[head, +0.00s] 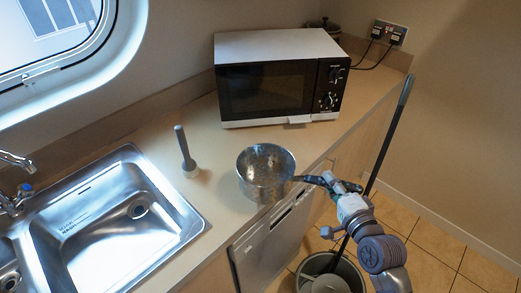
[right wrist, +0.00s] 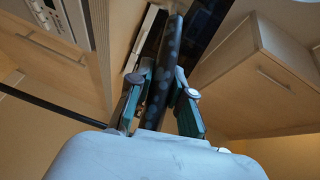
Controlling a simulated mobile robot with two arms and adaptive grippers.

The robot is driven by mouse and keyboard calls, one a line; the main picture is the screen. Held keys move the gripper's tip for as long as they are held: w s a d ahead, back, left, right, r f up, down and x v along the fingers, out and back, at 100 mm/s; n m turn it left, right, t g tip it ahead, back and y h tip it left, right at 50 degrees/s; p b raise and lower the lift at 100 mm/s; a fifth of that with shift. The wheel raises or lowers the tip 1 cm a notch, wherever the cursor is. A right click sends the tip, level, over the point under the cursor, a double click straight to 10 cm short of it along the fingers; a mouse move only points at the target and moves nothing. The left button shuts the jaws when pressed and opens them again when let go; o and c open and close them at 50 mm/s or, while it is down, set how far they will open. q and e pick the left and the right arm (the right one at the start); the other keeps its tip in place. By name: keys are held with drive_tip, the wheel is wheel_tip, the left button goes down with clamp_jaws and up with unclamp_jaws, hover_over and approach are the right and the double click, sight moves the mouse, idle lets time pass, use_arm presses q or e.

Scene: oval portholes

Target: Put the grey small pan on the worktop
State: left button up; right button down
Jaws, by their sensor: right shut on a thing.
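The grey small pan (head: 262,172) is upright over the front part of the worktop (head: 222,203), between the sink and the microwave. Its handle points right, past the worktop's front edge. My right gripper (head: 328,182) is shut on that handle. In the right wrist view the dark handle (right wrist: 163,70) runs between the two fingers of my right gripper (right wrist: 161,92). I cannot tell whether the pan's base touches the worktop. My left gripper is not in view.
A white microwave (head: 275,75) stands behind the pan. An upright grey-handled tool (head: 185,150) stands left of it, near the steel sink (head: 115,215). A bucket (head: 330,274) with a long-handled mop (head: 390,138) is on the floor below my right arm. Bare worktop lies around the pan.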

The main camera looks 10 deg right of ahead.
drive_tip(key=w+d+r+y+p, duration=0.1)
drive_tip(key=w+d+r+p, duration=0.1)
drive_tip(key=w+d+r, duration=0.5)
drive_tip(key=shift+n, duration=0.3)
drive_tip(key=shift+w+a+f, duration=1.05)
drive_tip(key=shift+w+f, duration=0.65)
drive_tip(key=shift+f, duration=0.1)
drive_tip(key=shift+w+a+f, duration=1.1)
drive_tip(key=shift+w+f, duration=0.55)
drive_tip(key=shift+f, duration=0.1)
drive_tip(key=shift+w+a+f, duration=1.05)
drive_tip(key=shift+w+f, duration=0.65)
drive_tip(key=shift+f, duration=0.1)
use_arm(q)
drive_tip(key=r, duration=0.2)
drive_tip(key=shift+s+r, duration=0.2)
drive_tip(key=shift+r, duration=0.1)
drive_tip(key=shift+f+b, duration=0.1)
drive_tip(key=shift+b, duration=0.2)
use_arm(e)
drive_tip(key=c, duration=1.1)
unclamp_jaws()
drive_tip(key=shift+s+f, duration=0.15)
drive_tip(key=shift+o, duration=0.2)
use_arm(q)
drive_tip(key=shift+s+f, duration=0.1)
use_arm(e)
drive_tip(key=v, duration=1.2)
